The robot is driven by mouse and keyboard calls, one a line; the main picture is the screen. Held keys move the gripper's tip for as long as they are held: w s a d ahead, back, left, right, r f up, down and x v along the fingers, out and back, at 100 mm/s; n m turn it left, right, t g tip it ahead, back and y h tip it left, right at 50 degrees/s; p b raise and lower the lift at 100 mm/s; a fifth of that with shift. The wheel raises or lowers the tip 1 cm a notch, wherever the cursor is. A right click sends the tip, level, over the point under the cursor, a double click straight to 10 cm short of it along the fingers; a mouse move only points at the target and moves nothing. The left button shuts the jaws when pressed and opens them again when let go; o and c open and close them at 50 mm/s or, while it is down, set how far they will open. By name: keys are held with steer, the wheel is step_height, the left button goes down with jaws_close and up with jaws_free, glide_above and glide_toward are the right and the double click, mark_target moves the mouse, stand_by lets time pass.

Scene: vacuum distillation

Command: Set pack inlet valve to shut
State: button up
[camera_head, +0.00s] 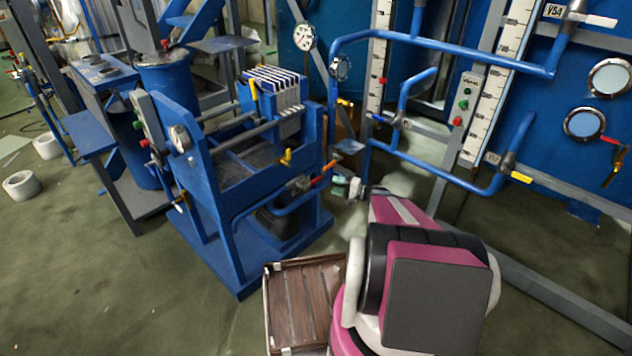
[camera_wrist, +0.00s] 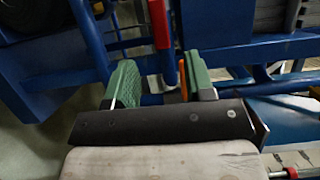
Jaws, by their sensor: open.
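My gripper (camera_head: 342,187) is beside the front right corner of the blue press frame, at the end of its pipe. Its green jaws are open, and they also show in the wrist view (camera_wrist: 160,82). A valve with a red-orange lever (camera_head: 326,170) is close to the jaws, and I take it as the pack inlet valve, though no label is readable. In the wrist view a red lever (camera_wrist: 159,24) lies beyond the jaws, and a thin orange part (camera_wrist: 183,80) shows by the right finger. I cannot tell whether either touches the jaws.
The blue press frame (camera_head: 205,180) holds several pale plates (camera_head: 275,85) and has a yellow lever (camera_head: 287,157). Blue pipes (camera_head: 455,180) with other valves stand to the right. A brown slatted crate (camera_head: 267,310) is at the front. Open floor lies at the left.

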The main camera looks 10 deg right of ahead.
mark_target(317, 180)
steer(key=x, duration=0.9)
steer(key=shift+w+a, duration=0.1)
steer(key=shift+a, duration=0.15)
jaws_close()
